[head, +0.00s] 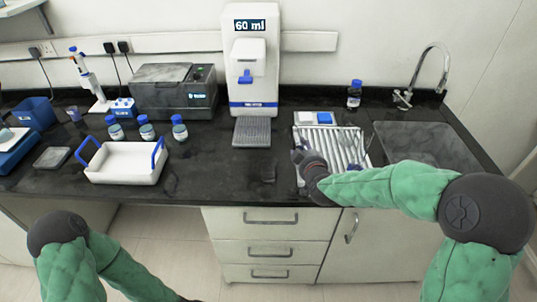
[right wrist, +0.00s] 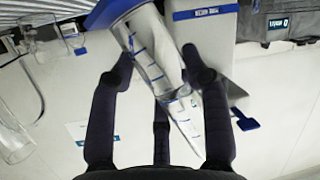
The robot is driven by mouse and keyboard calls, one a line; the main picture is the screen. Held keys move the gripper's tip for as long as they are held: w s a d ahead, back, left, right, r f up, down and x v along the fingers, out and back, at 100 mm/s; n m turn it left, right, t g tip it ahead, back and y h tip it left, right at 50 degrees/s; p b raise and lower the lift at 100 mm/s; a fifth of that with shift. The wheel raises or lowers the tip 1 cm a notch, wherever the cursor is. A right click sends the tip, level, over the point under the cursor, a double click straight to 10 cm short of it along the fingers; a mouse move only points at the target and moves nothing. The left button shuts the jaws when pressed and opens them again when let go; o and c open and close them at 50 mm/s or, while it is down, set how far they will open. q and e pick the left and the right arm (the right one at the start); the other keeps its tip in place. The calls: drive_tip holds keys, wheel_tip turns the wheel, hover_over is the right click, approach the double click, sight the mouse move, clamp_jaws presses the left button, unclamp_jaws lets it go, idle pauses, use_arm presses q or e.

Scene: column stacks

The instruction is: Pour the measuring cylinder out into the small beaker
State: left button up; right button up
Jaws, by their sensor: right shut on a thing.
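My right gripper (right wrist: 160,75) is shut on the measuring cylinder (right wrist: 150,62), a clear tube with blue graduations and a blue end piece. It lies slanted between the dark fingers in the right wrist view. In the head view the right hand (head: 308,165) is over the left part of the white ribbed rack, and the cylinder is hard to make out there. Clear glass vessels stand at the left of the wrist view, among them a small one with blue marks (right wrist: 74,40); I cannot tell for certain which is the small beaker. My left gripper is out of view.
A dispenser (head: 252,60) reading "60 ml" stands at the back. The rack (head: 340,140) is beside the sink (head: 425,145). A white tray with blue handles (head: 122,162) and several blue-capped bottles are at left. The counter front, left of the rack, is largely clear.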

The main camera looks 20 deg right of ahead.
drive_tip(key=shift+a+r+n+p, duration=0.2)
drive_tip(key=shift+r+n+p, duration=0.2)
drive_tip(key=shift+p, duration=0.2)
drive_tip(key=shift+w+a+f+n+h+p, duration=0.1)
drive_tip(key=shift+a+f+n+h+p, duration=0.15)
drive_tip(key=shift+n+h+p, duration=0.6)
drive_tip(key=shift+d+f+n+h+p, duration=0.25)
drive_tip(key=shift+n+p, duration=0.2)
drive_tip(key=shift+n, duration=0.2)
drive_tip(key=shift+d+f+n+h, duration=0.2)
drive_tip(key=shift+d+n+h, duration=0.1)
drive_tip(key=shift+n, duration=0.25)
drive_tip(key=shift+d+f+n+h, duration=0.2)
drive_tip(key=shift+n+h, duration=0.1)
drive_tip(key=shift+n, duration=0.25)
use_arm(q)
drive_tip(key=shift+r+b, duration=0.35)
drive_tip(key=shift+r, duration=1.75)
use_arm(e)
drive_tip(key=shift+f+n, duration=0.1)
drive_tip(key=shift+n, duration=0.5)
drive_tip(key=shift+d+h, duration=0.1)
drive_tip(key=shift+h, duration=0.2)
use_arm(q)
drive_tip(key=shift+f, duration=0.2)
use_arm(e)
drive_tip(key=shift+a+n+t+h, duration=0.3)
drive_tip(key=shift+a+n+h, duration=0.15)
drive_tip(key=shift+n, duration=0.35)
